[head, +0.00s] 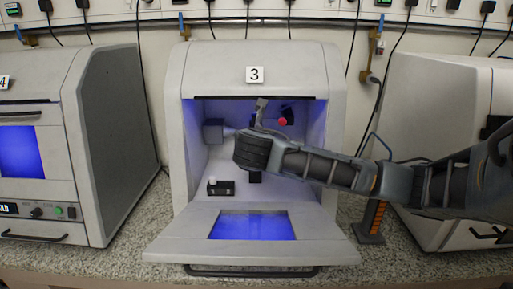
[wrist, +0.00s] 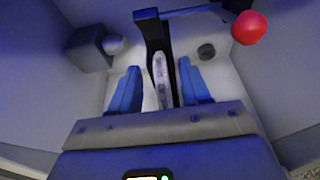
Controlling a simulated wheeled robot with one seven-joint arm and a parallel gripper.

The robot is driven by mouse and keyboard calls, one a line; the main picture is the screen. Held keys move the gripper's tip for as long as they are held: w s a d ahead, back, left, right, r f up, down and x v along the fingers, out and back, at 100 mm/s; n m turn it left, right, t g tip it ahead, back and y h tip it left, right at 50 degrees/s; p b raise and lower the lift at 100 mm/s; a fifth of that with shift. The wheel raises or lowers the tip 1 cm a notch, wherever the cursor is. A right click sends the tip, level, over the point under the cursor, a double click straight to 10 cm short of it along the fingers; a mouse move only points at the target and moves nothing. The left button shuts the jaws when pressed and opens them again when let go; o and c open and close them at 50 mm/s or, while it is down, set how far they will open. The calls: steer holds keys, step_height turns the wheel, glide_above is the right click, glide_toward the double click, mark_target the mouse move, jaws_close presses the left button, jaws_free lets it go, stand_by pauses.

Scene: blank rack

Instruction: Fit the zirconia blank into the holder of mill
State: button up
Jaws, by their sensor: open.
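The mill (head: 258,60) marked 3 stands in the middle with its front door (head: 320,225) folded down. My arm reaches into its lit chamber. In the wrist view my gripper (wrist: 160,72) is open, with one finger on each side of a pale, narrow piece that looks like the zirconia blank (wrist: 161,82) seen edge-on. Space shows between each finger and the blank. The blank sits along a dark bracket that looks like the holder (wrist: 152,28); how deeply it is seated cannot be told. In the head view my gripper hides most of this.
A red ball (wrist: 249,27) is at the chamber's right, also in the head view (head: 282,121). A grey box (wrist: 88,50) with a rounded nose is on the left wall. A black block (head: 226,188) lies on the chamber floor. Other machines (head: 105,120) stand on both sides.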

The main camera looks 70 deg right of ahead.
steer(key=shift+x, duration=0.85)
jaws_close()
stand_by(0.8)
